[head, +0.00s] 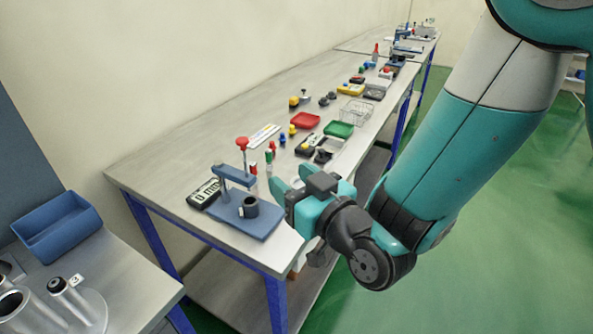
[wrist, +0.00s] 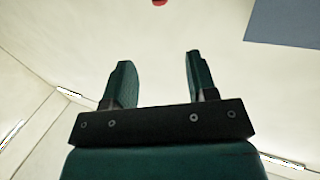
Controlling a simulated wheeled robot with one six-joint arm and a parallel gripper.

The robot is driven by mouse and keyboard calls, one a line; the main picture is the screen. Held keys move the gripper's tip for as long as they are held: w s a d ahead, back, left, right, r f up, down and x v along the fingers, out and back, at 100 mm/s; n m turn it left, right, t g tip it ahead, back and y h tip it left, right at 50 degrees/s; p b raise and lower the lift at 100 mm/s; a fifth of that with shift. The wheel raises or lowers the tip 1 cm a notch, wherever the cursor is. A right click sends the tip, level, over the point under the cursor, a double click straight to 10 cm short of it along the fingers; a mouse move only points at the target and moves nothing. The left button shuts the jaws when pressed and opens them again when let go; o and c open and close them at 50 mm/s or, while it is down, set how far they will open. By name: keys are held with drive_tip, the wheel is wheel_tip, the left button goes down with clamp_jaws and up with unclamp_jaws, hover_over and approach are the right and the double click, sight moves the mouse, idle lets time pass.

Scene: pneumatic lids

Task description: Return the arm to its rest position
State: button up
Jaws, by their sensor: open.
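My gripper (head: 277,184) is at the near end of the long workbench in the head view, just right of a blue press-like fixture (head: 243,212). In the wrist view my gripper (wrist: 158,82) has its two teal fingers wide apart with nothing between them. My teal and white arm reaches in from the upper right of the head view. The wrist view faces a pale wall or ceiling.
The long workbench (head: 180,149) carries a red tray (head: 305,120), a green tray (head: 339,129), a wire basket (head: 356,111) and several small parts. A second table at lower left holds a blue bin (head: 57,228) and metal cylinders. Green floor (head: 500,240) at right is open.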

drive_tip(key=s+d+r+g+h, duration=0.3)
drive_tip(key=s+d+g, duration=0.3)
drive_tip(key=s+d, duration=0.2)
drive_tip(key=s+d+r+m+g+h, duration=0.1)
drive_tip(key=s+d+r+g+h, duration=0.2)
drive_tip(key=s+d+g, duration=0.4)
drive_tip(key=s+d+h, duration=0.1)
drive_tip(key=s+d, duration=0.1)
drive_tip(key=d, duration=0.2)
drive_tip(key=shift+s+r+h, duration=0.2)
drive_tip(key=shift+r+h, duration=0.05)
drive_tip(key=shift+h, duration=0.15)
